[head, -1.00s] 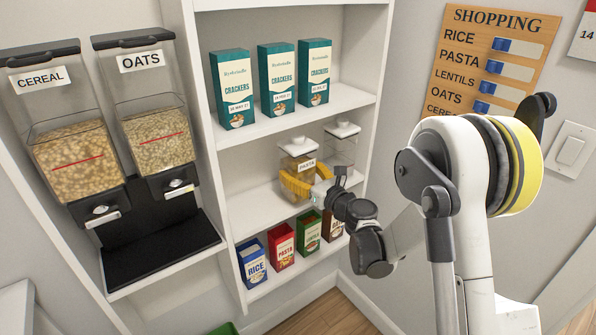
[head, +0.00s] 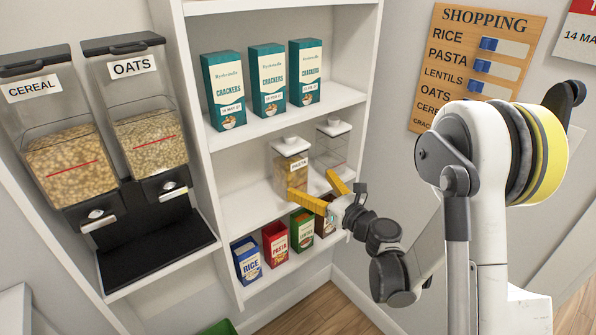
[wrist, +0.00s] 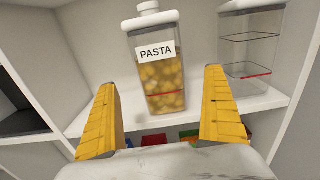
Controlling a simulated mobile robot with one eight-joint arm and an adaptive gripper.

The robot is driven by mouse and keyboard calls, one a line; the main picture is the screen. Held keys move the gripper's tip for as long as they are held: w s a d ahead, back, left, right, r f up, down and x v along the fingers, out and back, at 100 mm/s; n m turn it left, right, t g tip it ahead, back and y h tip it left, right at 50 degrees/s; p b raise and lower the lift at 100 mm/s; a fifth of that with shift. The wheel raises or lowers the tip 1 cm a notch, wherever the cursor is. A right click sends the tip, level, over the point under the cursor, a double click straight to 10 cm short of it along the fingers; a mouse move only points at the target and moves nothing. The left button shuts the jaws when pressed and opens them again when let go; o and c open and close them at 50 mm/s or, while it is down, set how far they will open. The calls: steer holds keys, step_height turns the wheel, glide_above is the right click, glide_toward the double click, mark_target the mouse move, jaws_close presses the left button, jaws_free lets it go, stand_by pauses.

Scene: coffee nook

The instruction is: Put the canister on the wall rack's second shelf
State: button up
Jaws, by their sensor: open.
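The clear canister labelled PASTA (head: 291,172), with a white lid, stands upright on the middle shelf (head: 240,208) of the white wall rack (head: 214,155). In the wrist view the canister (wrist: 163,75) is filled with pasta to above its red line. My gripper (head: 313,186) is open, its yellow fingers pointing at the canister from the front right. In the wrist view the fingers (wrist: 160,82) are spread wide, with nothing held between them. The canister stands beyond the fingertips, seemingly clear of them. In the head view a finger hides part of its base.
A clear canister (head: 333,148), seemingly empty, stands right of the pasta one. Several cracker boxes (head: 268,82) fill the shelf above. Rice (head: 246,262), pasta (head: 275,245) and other boxes stand below. Dispensers (head: 62,160) are at left. The middle shelf's left part is bare.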

steer(key=s+d+r+m+t+h+b, duration=0.1)
steer(key=s+d+r+m+h, duration=0.2)
steer(key=d+r+m+h, duration=0.65)
steer(key=s+d+r+m+t+h, duration=0.2)
steer(key=d+r+m, duration=0.4)
steer(key=m, duration=0.8)
steer(key=s+d+f+m+g+h, duration=0.2)
steer(key=s+f+m+g, duration=0.35)
steer(key=s+m, duration=0.6)
steer(key=s+a+f+m+g+y, duration=0.1)
steer(key=s+a+f+m+g, duration=0.1)
steer(key=s, duration=0.5)
steer(key=s+a+f+m+g+y, duration=0.2)
steer(key=s+a+f+m+g, duration=0.1)
steer(key=s, duration=0.4)
step_height(320, 180, down, 2)
steer(key=a+m, duration=0.1)
steer(key=m, duration=0.1)
steer(key=shift+s+f+m, duration=0.2)
steer(key=shift+s+m, duration=0.1)
steer(key=shift+m, duration=0.1)
steer(key=shift+g+y, duration=0.25)
